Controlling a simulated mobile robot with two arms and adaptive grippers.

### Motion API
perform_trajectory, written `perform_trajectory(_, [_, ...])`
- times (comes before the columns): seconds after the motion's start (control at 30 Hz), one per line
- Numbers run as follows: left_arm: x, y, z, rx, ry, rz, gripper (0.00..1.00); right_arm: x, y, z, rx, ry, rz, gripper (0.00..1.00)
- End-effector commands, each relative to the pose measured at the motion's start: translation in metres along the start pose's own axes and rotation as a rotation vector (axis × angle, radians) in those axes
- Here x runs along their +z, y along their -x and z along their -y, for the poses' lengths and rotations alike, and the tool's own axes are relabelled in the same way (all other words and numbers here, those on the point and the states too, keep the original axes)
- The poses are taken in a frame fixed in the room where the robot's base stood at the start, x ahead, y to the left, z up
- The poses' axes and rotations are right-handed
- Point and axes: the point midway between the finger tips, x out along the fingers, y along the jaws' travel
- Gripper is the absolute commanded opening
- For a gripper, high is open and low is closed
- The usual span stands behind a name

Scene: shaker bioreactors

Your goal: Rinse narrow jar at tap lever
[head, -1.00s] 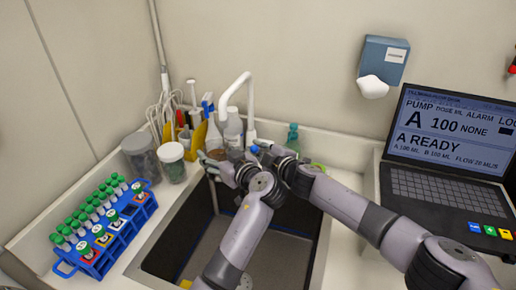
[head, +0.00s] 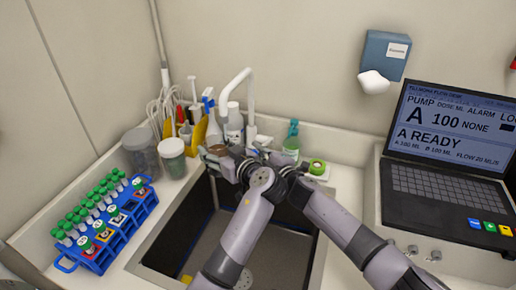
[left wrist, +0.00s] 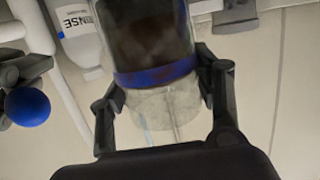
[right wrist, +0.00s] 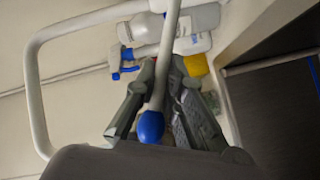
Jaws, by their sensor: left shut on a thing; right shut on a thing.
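The narrow jar (head: 219,150) is a clear container with dark brown contents and a blue band (left wrist: 157,74). My left gripper (head: 222,162) is shut around it, by the tap above the sink's back edge. The white curved tap (head: 250,95) rises behind the sink. Its white lever ends in a blue knob (right wrist: 151,127) and lies between the fingers of my right gripper (right wrist: 163,80), which is shut on it. In the left wrist view the right gripper and blue knob (left wrist: 27,107) are left of the jar. I cannot tell whether water runs.
The sink (head: 205,250) lies below both arms. A laptop (head: 450,150) is at right.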

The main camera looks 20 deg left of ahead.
Motion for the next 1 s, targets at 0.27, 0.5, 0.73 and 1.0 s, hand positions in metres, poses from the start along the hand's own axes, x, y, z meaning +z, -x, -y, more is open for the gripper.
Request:
perform_trajectory(0.27, [-0.001,0.000,0.000,0.000,0.001,-0.002,0.25,0.001,0.000,0.004,-0.006,-0.006,0.003,0.14])
perform_trajectory(0.5, [-0.001,0.000,0.000,0.000,0.001,-0.002,0.25,0.001,0.000,0.002,-0.004,-0.003,0.003,0.30])
perform_trajectory(0.73, [-0.001,0.000,0.000,0.000,0.001,-0.002,0.25,0.001,0.000,0.001,-0.003,-0.002,0.003,0.31])
perform_trajectory(1.0, [-0.001,0.000,0.000,0.000,0.001,-0.002,0.25,0.002,0.010,0.001,-0.001,-0.001,0.003,0.31])
